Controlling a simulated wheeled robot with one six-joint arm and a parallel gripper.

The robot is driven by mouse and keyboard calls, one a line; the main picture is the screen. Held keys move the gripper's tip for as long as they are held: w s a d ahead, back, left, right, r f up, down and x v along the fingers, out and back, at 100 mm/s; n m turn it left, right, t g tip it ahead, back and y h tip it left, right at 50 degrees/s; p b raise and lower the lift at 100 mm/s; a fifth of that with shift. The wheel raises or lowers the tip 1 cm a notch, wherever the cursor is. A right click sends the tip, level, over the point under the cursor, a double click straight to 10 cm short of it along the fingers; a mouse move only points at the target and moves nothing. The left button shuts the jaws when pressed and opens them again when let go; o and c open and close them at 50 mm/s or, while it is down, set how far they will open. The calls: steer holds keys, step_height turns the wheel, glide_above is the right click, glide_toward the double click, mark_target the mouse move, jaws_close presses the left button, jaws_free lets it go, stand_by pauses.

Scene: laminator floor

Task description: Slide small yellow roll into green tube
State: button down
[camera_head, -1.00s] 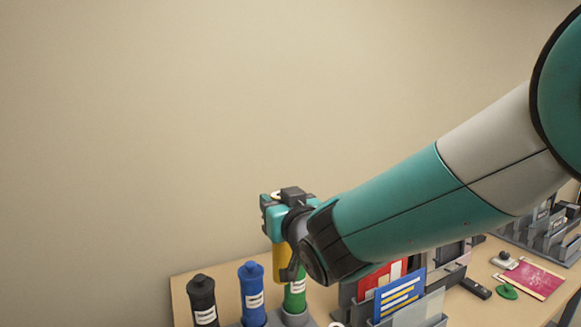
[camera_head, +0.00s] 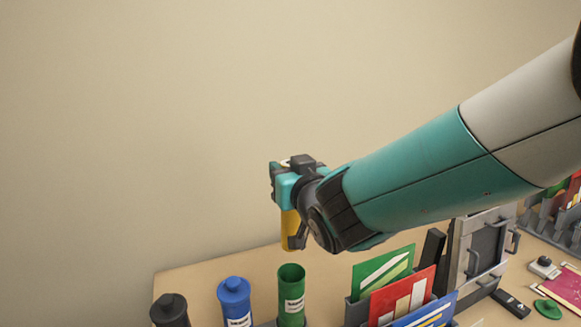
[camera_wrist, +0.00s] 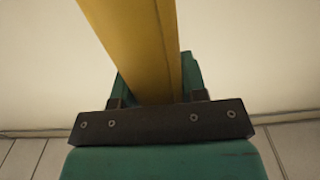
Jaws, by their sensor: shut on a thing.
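The yellow roll (camera_head: 289,230) hangs upright below my gripper (camera_head: 292,215) in the head view. My gripper is shut on the roll, which also fills the middle of the wrist view (camera_wrist: 135,45). The green tube (camera_head: 291,300) stands upright on the table with its top open and a white label on its side. The roll's lower end is a little above the tube's mouth, apart from it and about over it in the picture. How well the two line up in depth I cannot tell. My gripper partly hides the roll's upper part.
A blue tube (camera_head: 234,300) and a black tube (camera_head: 170,311), both capped, stand left of the green one. Right of it, a grey rack holds green, red and blue folders (camera_head: 403,293). A remote (camera_head: 511,303) lies farther right. The wall behind is bare.

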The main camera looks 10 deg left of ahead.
steer(key=b, duration=0.2)
glide_above(288, 251)
steer(key=w, duration=0.3)
steer(key=shift+f, duration=2.65)
steer(key=f+b, duration=0.4)
steer(key=b, duration=0.1)
steer(key=f+b, duration=0.4)
steer(key=b, duration=0.1)
steer(key=f+b, duration=0.4)
steer(key=f, duration=0.1)
steer(key=shift+s+a+f+b, duration=0.1)
steer(key=shift+a+b, duration=0.3)
steer(key=c, duration=0.6)
jaws_free()
steer(key=b+v, duration=0.3)
steer(key=v, duration=0.4)
steer(key=shift+s+d, duration=0.2)
steer(key=shift+s, duration=0.05)
